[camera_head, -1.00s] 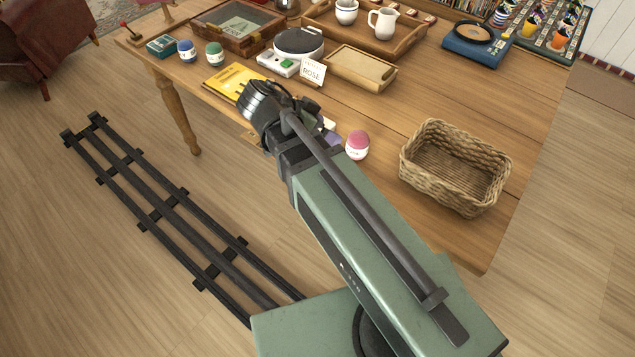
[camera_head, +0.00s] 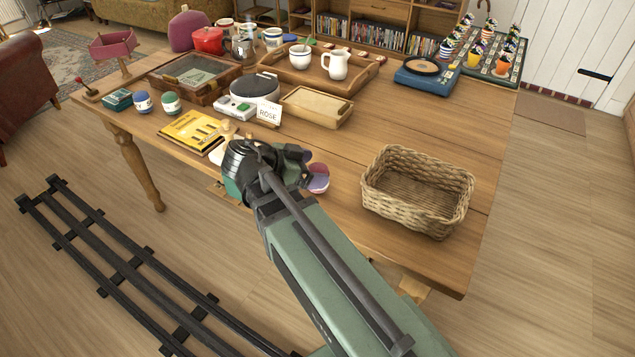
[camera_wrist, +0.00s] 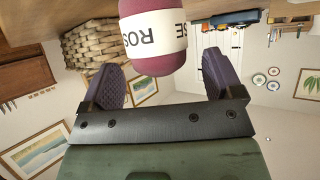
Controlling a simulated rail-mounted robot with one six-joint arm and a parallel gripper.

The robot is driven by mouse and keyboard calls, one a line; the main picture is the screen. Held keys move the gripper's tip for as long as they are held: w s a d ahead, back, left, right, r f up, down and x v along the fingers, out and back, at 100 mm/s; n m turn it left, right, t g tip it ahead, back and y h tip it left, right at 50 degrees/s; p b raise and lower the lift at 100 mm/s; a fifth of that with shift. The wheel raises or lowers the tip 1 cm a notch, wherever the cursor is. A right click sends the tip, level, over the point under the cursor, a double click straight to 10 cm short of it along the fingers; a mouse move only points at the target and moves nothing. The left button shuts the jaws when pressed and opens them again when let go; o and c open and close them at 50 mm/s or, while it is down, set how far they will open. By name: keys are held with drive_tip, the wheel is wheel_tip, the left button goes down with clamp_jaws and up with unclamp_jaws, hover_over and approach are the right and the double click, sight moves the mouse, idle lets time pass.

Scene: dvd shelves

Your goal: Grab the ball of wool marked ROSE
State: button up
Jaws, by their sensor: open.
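The ball of wool marked ROSE is dusky pink with a white paper band. In the wrist view the ROSE ball (camera_wrist: 153,62) is at the top centre, its lettering upside down. My gripper's two purple-padded fingers (camera_wrist: 160,72) are spread, one on each side of it, with a gap to the palm; I cannot tell whether either touches it. In the head view the ball (camera_head: 320,169) sits near the table's front edge, mostly hidden by my gripper. A white card (camera_head: 268,113) reading ROSE stands farther back.
A wicker basket (camera_head: 418,190) is right of my gripper. A yellow book (camera_head: 192,132) lies to the left. The table's right part is largely clear.

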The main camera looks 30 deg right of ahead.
sight(318, 167)
drive_tip(key=shift+x, duration=1.15)
drive_tip(key=shift+a, duration=0.1)
drive_tip(key=c, duration=1)
wheel_tip(318, 167, up, 20)
drive_tip(key=p, duration=1.9)
drive_tip(key=shift+p, duration=0.4)
